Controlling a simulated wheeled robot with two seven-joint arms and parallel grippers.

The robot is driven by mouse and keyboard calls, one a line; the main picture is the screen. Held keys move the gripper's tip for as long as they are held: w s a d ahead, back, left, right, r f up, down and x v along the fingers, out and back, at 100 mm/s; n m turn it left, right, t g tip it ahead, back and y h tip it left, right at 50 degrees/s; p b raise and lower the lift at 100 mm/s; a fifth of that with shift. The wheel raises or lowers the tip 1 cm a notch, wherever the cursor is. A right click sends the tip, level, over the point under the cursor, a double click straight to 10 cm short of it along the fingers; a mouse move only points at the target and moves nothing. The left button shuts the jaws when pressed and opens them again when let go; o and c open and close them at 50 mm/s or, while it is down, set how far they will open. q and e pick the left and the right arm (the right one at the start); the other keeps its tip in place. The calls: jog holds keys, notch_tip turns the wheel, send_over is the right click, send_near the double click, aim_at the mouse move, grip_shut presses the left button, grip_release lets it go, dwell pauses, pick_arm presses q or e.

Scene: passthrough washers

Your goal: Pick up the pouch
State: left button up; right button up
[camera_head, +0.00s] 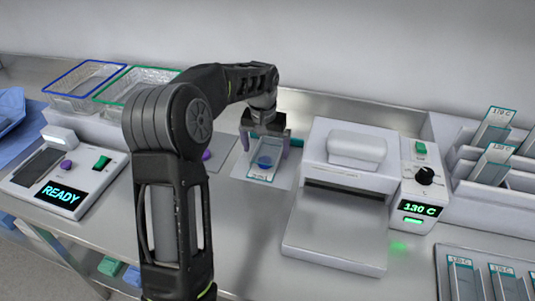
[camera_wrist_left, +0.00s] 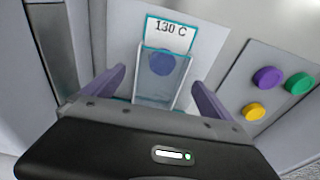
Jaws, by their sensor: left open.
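The pouch (camera_head: 263,166) is a clear packet with a teal edge and a blue round item inside, lying on a pale mat. In the left wrist view the pouch (camera_wrist_left: 162,80) carries a "130 C" label at its far end. My left gripper (camera_head: 265,142) is over the pouch in the head view. In the left wrist view its two purple fingers (camera_wrist_left: 158,95) stand apart, one on each side of the pouch, and nothing is gripped. I cannot tell how high the fingertips are above the mat. My right gripper is not in view.
A white sealing machine (camera_head: 345,195) reading "130 C" stands close on the right. A rack (camera_head: 480,165) of labelled packets is further right. A device (camera_head: 70,178) reading "READY" and two wire baskets (camera_head: 85,80) are on the left. A panel with coloured knobs (camera_wrist_left: 270,85) is beside the pouch.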

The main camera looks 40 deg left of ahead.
pick_arm(q)
jog(key=shift+w+a+f, duration=0.1)
jog(key=shift+w+f, duration=0.1)
jog(key=shift+f, duration=1)
jog(key=shift+c, duration=0.3)
jog(key=c, duration=1.3)
